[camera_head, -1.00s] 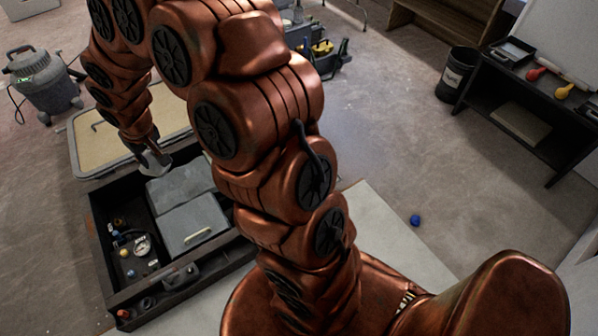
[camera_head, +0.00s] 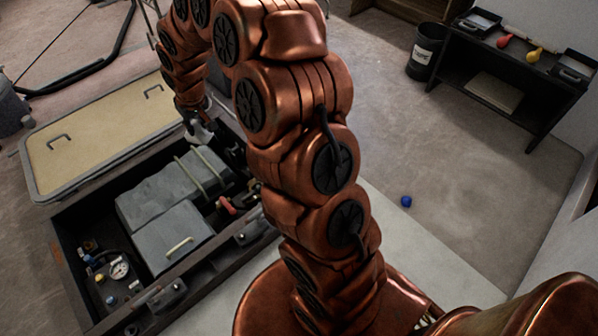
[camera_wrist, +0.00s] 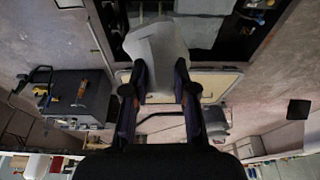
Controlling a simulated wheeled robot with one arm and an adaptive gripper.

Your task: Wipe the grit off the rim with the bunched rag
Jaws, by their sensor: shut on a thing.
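My gripper (camera_head: 198,122) is at the far end of the arm, over the far right part of the dark open bay's rim (camera_head: 100,185). In the wrist view, my gripper (camera_wrist: 160,78) is shut on the bunched rag (camera_wrist: 157,50), a pale grey-white lump between the two fingers. The rag shows small and pale below the gripper in the head view (camera_head: 201,133). I cannot tell whether it touches the rim. No grit can be made out on the rim at this size.
The bay holds grey boxes (camera_head: 170,240) with pale handles, a gauge (camera_head: 119,270) and a red-handled part (camera_head: 226,205). A beige hatch lid (camera_head: 100,140) lies beyond it. A blue ball (camera_head: 406,201) is on the open floor at right, near a dark bench (camera_head: 500,100).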

